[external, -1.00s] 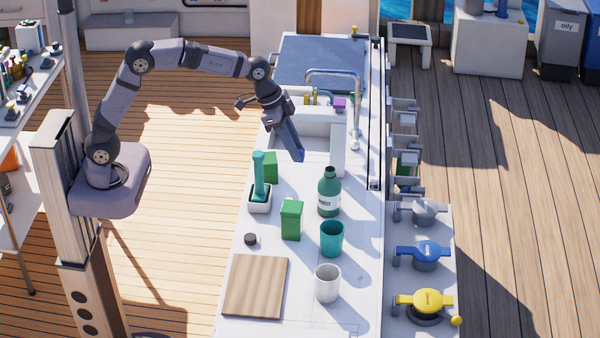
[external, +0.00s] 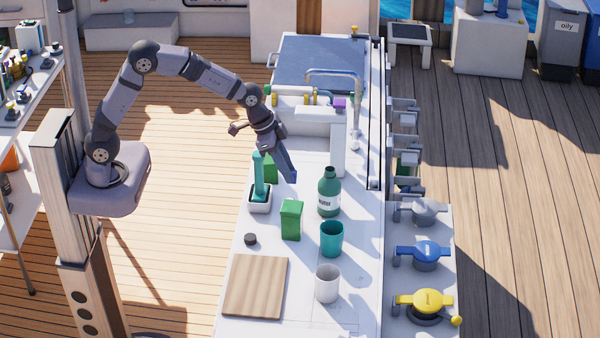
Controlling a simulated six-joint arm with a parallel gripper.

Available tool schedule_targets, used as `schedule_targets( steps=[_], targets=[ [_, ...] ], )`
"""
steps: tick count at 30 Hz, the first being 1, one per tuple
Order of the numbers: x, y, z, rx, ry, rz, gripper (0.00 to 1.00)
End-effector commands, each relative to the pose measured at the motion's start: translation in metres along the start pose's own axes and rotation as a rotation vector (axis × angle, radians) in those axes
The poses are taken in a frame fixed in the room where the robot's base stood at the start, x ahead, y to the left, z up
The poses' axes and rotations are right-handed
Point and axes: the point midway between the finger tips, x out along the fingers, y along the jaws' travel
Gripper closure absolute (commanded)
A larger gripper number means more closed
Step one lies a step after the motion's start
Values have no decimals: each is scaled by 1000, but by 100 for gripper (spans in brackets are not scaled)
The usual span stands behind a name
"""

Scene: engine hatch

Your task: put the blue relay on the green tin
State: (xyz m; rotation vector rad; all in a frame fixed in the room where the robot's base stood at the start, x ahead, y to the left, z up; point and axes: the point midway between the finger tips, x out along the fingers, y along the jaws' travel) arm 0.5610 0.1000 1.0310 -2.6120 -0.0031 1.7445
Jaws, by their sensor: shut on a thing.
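My gripper (external: 289,172) points down over the white counter, behind the green containers. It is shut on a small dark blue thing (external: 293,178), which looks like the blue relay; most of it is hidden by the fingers. A green box-shaped tin (external: 291,220) stands upright on the counter, below the gripper in the picture. Another green block-shaped container (external: 271,168) stands left of the gripper, partly hidden by the teal object in front. I cannot tell for certain which of the two is the green tin.
A green bottle (external: 329,195) stands right of the gripper. A teal cup (external: 331,239), a white cup (external: 327,283), a wooden board (external: 255,287) and a small dark knob (external: 250,239) are nearer. A white pot (external: 260,202) holds a tall teal object (external: 258,172).

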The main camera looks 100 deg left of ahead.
Motion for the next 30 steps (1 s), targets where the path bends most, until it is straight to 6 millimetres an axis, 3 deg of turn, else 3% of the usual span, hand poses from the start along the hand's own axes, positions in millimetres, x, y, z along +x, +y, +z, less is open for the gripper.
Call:
schedule_targets(
  steps=[9, 18, 30],
  targets=[
    [41, 0, 18, -1, -3, 1, 100],
    [50, 0, 22, 1, -2, 1, 100],
    [82, 0, 34, 0, 0, 0, 100]
  ],
)
